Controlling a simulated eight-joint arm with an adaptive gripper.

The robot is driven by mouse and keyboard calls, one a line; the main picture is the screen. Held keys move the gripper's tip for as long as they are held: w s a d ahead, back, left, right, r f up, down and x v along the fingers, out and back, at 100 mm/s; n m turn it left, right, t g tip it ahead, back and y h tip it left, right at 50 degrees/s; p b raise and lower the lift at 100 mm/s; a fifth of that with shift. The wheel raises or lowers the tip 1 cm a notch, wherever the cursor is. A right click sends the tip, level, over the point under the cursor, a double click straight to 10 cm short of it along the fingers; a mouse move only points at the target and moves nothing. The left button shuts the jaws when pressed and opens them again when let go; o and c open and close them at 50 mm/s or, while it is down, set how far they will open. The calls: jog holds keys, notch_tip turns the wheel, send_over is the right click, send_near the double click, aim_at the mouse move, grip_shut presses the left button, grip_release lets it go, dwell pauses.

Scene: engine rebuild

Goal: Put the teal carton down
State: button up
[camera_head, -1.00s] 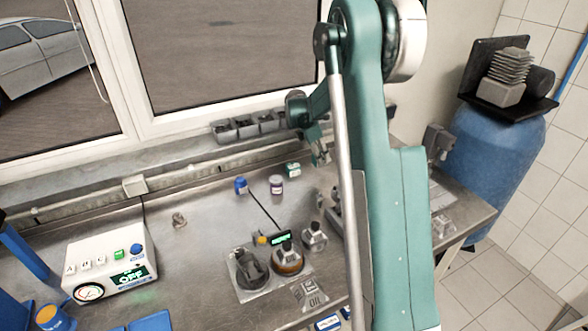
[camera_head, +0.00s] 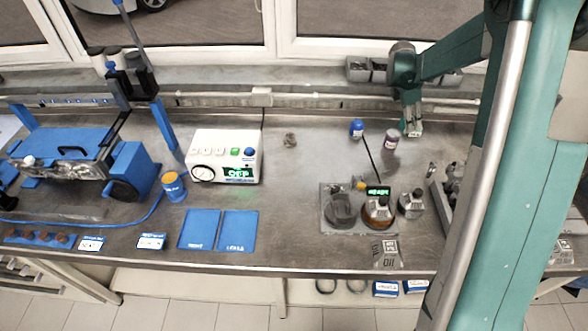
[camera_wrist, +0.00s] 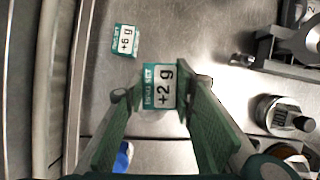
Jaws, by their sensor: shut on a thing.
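In the wrist view, a teal carton (camera_wrist: 160,86) with a white "+2 g" label sits between the fingertips of my gripper (camera_wrist: 162,92). The fingers are shut on it, with its label facing the camera. A second teal carton (camera_wrist: 124,41), labelled "+6 g", stands apart from it on the bench, up and to the left. The held carton is too small there to make out clearly. I cannot tell whether it touches the metal bench (camera_head: 300,185).
A metal fixture (camera_wrist: 285,48) is at right in the wrist view. Grey bins (camera_head: 370,70) line the sill.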

jog(key=s+a+n+t, duration=0.1)
jog(key=s+a, duration=0.3)
jog(key=a, duration=1.1)
jog(key=s+a+n+y, duration=0.1)
jog(key=s+a+n, duration=0.3)
jog(key=a, duration=1)
jog(key=s+a+n+t, duration=0.1)
jog(key=s+a, duration=0.4)
jog(key=a, duration=1)
jog(key=shift+s+a+n+t, duration=0.25)
jog(key=shift+a+n+t, duration=0.05)
jog(key=shift+n, duration=0.4)
jog(key=shift+f, duration=0.1)
jog(key=shift+f, duration=2.8)
jog(key=shift+f, duration=2.05)
jog(key=shift+f+b, duration=0.2)
jog(key=shift+b, duration=0.2)
jog(key=o, duration=0.9)
